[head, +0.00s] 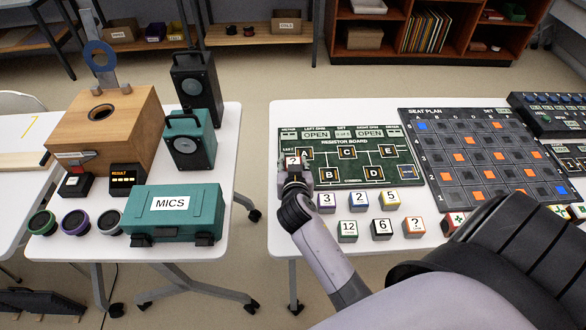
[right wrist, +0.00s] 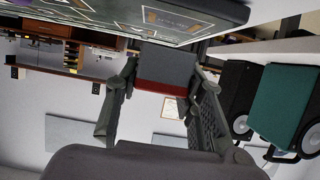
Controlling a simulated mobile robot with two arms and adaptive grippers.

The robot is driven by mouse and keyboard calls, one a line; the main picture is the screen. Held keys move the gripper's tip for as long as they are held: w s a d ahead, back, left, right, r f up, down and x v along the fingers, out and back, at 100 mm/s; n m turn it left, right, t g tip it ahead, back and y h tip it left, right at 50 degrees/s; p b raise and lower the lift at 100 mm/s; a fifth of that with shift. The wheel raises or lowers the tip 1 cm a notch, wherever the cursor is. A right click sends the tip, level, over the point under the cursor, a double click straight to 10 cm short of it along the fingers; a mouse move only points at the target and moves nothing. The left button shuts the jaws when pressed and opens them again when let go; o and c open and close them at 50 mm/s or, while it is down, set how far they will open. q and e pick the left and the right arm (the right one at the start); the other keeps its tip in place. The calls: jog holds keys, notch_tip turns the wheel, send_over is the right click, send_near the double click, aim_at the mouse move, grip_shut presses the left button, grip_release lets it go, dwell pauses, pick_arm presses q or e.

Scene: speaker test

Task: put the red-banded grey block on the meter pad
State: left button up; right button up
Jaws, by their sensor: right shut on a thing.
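My right gripper (head: 295,178) is shut on a grey block (head: 293,161), whose top face is white with a "?". In the right wrist view the block (right wrist: 165,65) is dark grey with a red band (right wrist: 160,88), between the two fingers. In the head view the block is at the left edge of the green resistor board (head: 345,180), beside the square marked A and above B's left. I cannot tell whether it touches the board. The board has a small METER label (head: 288,133) at its top left; I cannot make out a separate meter pad. My left gripper is not in view.
Several labelled cubes (head: 359,202) stand along the front of the board. A seat plan board (head: 480,155) lies to the right. On the left table stand a teal MICS case (head: 175,213), speakers (head: 190,142) and a wooden box (head: 105,120). A gap separates the tables.

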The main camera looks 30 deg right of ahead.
jog(key=shift+f, duration=0.95)
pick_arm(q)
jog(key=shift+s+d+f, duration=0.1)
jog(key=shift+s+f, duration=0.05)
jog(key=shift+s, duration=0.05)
pick_arm(e)
jog(key=shift+f, duration=0.15)
jog(key=o, duration=1.2)
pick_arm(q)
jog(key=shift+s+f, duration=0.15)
